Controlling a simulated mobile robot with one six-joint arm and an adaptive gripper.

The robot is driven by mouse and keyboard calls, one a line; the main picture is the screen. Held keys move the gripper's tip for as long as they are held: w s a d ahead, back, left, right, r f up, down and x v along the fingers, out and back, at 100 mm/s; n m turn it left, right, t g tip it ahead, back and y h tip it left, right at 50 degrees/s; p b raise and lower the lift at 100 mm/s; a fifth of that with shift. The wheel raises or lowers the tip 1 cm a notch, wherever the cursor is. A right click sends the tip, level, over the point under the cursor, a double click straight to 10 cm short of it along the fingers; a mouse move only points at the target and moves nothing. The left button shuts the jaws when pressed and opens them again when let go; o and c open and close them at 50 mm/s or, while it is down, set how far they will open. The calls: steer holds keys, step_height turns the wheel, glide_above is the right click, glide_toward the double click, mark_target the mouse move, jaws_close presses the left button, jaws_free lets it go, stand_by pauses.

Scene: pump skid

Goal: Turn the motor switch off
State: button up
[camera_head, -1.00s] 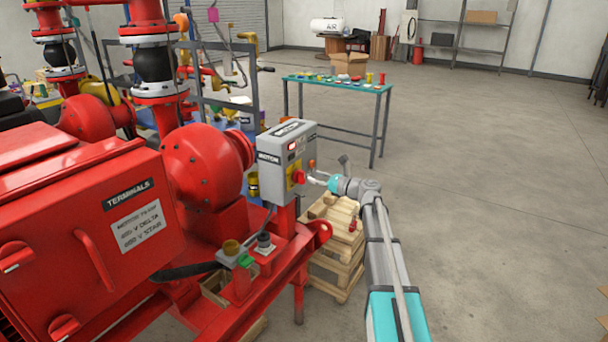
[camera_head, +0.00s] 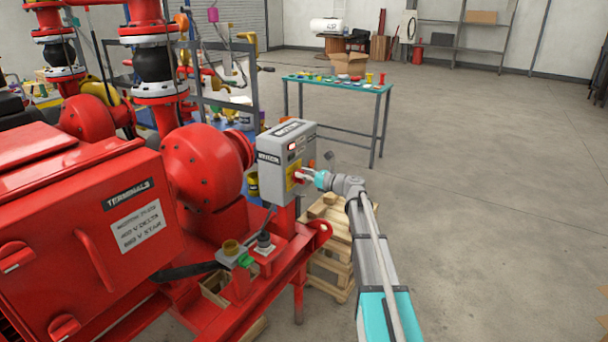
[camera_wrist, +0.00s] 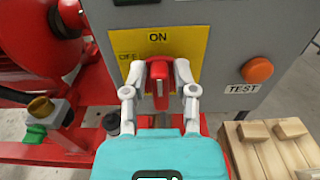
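The motor switch is a red handle (camera_wrist: 159,82) on a yellow plate (camera_wrist: 131,42) on the front of the grey motor box (camera_head: 278,180). In the wrist view the handle stands upright, in line with the "ON" label above it. An "OFF" label at the left of the plate is partly covered. My gripper (camera_wrist: 160,72) is at the switch, with one finger on each side of the handle. The fingers look spread, with narrow gaps beside the handle; firm contact cannot be made out. In the head view the gripper (camera_head: 305,176) hides part of the switch.
An orange button (camera_wrist: 258,69) marked "TEST" is right of the switch. A red terminals box (camera_head: 85,230) and pump pipework stand left. Wooden pallets (camera_head: 330,255) lie below the motor box. A green-topped table (camera_head: 340,84) stands behind; the floor at right is clear.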

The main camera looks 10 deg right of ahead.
jaws_close()
steer(key=shift+n, duration=0.3)
steer(key=n, duration=0.3)
steer(key=shift+s+a, duration=0.2)
steer(key=n, duration=0.5)
steer(key=f+n+b, duration=0.1)
steer(key=n, duration=0.3)
steer(key=s+a+f+n+b, duration=0.1)
steer(key=n, duration=0.4)
steer(key=shift+n, duration=0.3)
steer(key=shift+o, duration=2.3)
jaws_free()
